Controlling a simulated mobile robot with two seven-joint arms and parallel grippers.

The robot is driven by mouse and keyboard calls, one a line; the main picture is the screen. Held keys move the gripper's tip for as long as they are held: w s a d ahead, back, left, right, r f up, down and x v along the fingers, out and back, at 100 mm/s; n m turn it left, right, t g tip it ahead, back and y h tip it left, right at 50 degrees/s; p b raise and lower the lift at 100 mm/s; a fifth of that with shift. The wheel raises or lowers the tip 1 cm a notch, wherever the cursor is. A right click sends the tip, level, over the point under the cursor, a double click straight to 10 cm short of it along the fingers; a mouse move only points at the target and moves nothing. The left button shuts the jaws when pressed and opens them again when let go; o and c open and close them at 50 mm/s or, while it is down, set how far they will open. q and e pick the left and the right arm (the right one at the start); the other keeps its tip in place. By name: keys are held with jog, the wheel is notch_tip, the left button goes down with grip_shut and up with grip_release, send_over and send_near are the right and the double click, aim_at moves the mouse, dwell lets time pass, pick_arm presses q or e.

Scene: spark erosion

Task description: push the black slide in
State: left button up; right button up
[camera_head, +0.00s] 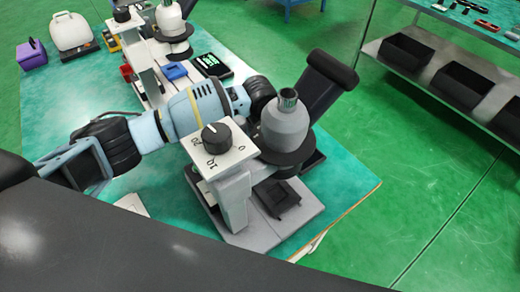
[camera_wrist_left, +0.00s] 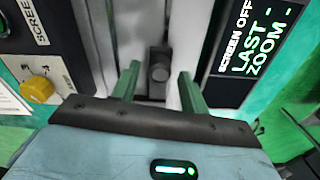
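In the left wrist view a small black slide with a round knob-like end (camera_wrist_left: 159,70) sits in a channel between pale upright faces. My left gripper (camera_wrist_left: 158,84) has two green fingers spread apart, one on each side of the knob, with a visible gap to it on both sides. I cannot tell how far the slide stands out. In the head view my left arm reaches from the left to behind the near microscope-like device (camera_head: 285,125); its fingers are hidden there. My right gripper is not in view.
A black display panel (camera_wrist_left: 255,45) stands right of the fingers, and a dark panel with a yellow knob (camera_wrist_left: 38,90) stands left. The near device has a dial plate (camera_head: 222,150) and a black tray (camera_head: 276,198). Another device (camera_head: 172,22) stands farther back. A shelf with black bins (camera_head: 405,55) is right.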

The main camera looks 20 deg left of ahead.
pick_arm(q)
jog(key=shift+w+a, duration=0.1)
jog(key=shift+r, duration=3.9)
